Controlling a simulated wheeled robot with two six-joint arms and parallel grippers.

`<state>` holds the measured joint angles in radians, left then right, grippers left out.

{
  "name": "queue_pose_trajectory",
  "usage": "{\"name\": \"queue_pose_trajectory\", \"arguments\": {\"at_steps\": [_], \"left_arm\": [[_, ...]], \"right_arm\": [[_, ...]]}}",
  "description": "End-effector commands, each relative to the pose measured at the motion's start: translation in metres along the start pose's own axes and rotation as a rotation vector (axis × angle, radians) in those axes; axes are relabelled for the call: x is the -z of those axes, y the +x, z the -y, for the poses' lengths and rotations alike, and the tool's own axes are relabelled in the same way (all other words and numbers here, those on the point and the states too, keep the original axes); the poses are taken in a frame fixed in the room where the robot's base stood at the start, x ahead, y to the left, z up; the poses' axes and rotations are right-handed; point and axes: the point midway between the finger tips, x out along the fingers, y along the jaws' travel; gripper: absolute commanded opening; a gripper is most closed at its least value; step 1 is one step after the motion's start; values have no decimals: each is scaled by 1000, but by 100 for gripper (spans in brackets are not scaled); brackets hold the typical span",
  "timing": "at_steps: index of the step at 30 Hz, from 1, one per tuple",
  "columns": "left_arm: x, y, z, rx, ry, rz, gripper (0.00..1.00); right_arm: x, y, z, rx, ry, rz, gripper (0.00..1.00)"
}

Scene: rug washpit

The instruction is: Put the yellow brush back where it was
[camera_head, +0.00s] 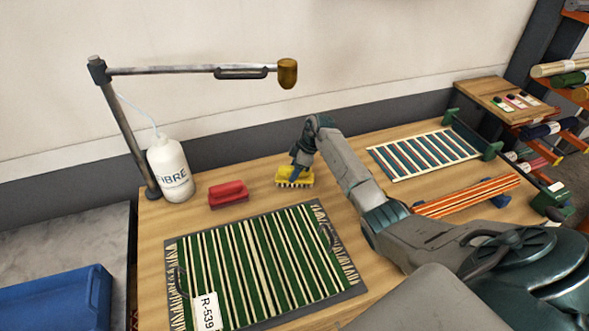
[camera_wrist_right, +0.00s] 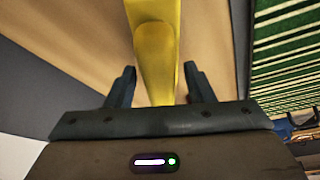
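The yellow brush (camera_head: 297,182) stands on the wooden bench top with its bristles down, right of the red brush and behind the green striped rug. My right gripper (camera_head: 297,174) is down at the yellow brush, coming from above and behind. In the right wrist view my right gripper (camera_wrist_right: 160,72) has its two fingers on either side of the yellow brush's handle (camera_wrist_right: 158,60), with a narrow gap showing on each side, so it looks open around it. My left gripper is out of view.
A red brush (camera_head: 228,194) and a white bottle (camera_head: 170,168) stand to the left, by a lamp-like jointed arm (camera_head: 190,71). The green striped rug (camera_head: 262,262) lies in front. A blue striped piece (camera_head: 424,154) and orange striped one (camera_head: 468,196) lie right. Bare bench surrounds the yellow brush.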

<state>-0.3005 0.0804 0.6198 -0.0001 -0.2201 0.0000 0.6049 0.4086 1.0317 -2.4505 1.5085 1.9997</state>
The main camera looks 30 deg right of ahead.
Motion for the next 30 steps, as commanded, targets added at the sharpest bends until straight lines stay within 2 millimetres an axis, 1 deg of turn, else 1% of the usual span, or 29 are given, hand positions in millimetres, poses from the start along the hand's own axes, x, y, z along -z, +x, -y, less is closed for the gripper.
{"name": "queue_pose_trajectory", "arguments": {"at_steps": [7, 11, 14, 24, 27, 30], "left_arm": [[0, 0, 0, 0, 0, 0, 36], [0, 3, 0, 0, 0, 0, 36], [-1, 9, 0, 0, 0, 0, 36], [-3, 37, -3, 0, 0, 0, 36], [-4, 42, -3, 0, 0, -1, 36], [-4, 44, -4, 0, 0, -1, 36]], "right_arm": [[0, 0, 0, 0, 0, 0, 49], [0, -5, 0, -1, 0, 0, 49], [-1, -17, -1, -3, -1, -1, 49], [-1, -88, -1, -4, -2, -1, 49], [-1, -104, -1, -3, -1, 0, 49], [0, -114, 0, -2, -1, 0, 49]]}}
